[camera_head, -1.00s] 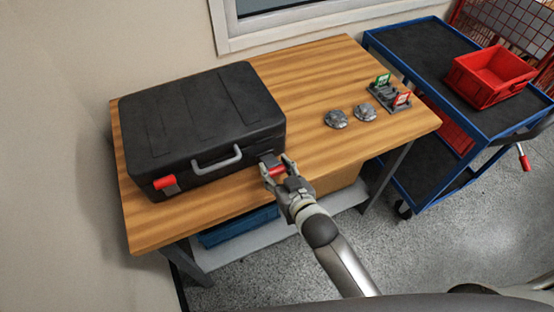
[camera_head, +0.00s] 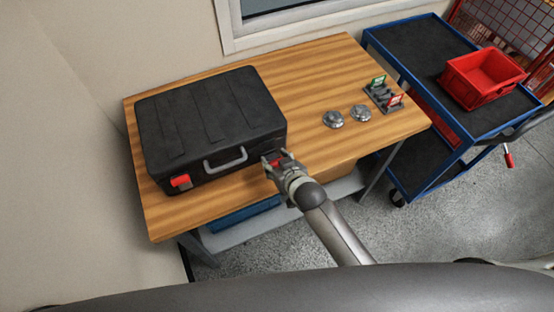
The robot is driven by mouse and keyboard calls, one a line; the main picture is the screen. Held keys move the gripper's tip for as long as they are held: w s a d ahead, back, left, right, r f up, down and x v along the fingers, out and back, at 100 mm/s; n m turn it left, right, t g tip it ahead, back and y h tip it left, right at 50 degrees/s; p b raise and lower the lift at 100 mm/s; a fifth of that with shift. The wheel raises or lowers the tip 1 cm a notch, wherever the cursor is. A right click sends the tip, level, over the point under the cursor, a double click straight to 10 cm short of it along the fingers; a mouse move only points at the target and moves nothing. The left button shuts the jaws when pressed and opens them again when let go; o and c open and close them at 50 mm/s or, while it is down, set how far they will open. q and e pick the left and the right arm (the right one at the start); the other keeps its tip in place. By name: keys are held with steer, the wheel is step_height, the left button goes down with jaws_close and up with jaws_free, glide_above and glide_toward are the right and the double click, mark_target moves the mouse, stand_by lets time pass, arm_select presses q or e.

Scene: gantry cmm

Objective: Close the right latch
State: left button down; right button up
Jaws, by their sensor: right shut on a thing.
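A black case (camera_head: 212,118) with its lid down lies on the wooden table. Its grey handle (camera_head: 226,159) is on the front face. The left latch (camera_head: 181,182) is red and sits at the front left of the case. The right latch (camera_head: 277,161) is at the front right, and a bit of its red shows between my fingers. My right gripper (camera_head: 273,161) is at the case's front right corner, shut on the right latch. The gripper hides much of that latch, so I cannot tell its exact angle. My left gripper is not in view.
The wooden table (camera_head: 303,90) is clear right of the case, apart from two grey metal parts (camera_head: 334,119) and a small stand with green and red tags (camera_head: 383,95). A blue cart (camera_head: 412,48) with a red bin (camera_head: 484,75) stands at the right.

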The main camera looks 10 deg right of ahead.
stand_by(0.3)
steer(key=o, duration=1.5)
steer(key=v, duration=1.2)
